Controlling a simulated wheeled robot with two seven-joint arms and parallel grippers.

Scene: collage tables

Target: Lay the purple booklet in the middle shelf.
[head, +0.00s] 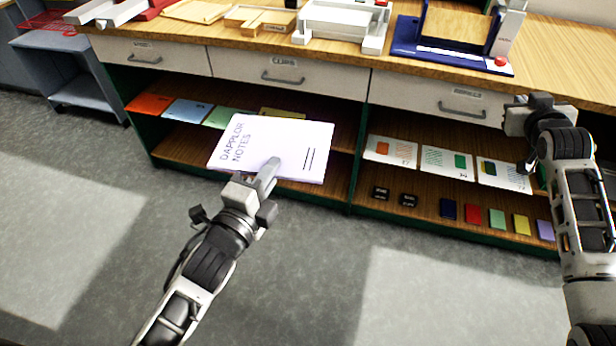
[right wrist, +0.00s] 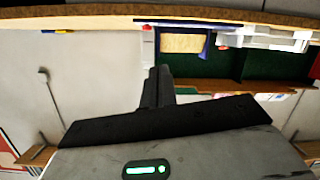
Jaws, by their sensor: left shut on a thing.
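A pale lilac-white booklet (head: 265,145) printed "DAPPLOR NOTES" is held by its near edge in my left gripper (head: 268,172), which is shut on it. The booklet is in front of the cabinet's left bay, covering part of the shelf there. The left bay's shelf (head: 150,88) holds coloured folders, and a lower board (head: 185,142) shows beneath it. I cannot tell whether the booklet touches a shelf. My right gripper (head: 525,150) is by the cabinet's right side; in the right wrist view its fingers (right wrist: 158,88) look shut and empty.
Orange (head: 149,104), blue (head: 188,110) and green (head: 230,118) folders lie in the left bay. The right bay holds printed sheets (head: 446,160) and, lower, several small coloured booklets (head: 497,217). A divider (head: 360,160) separates the bays. Drawers (head: 290,73) are above. The floor is clear.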

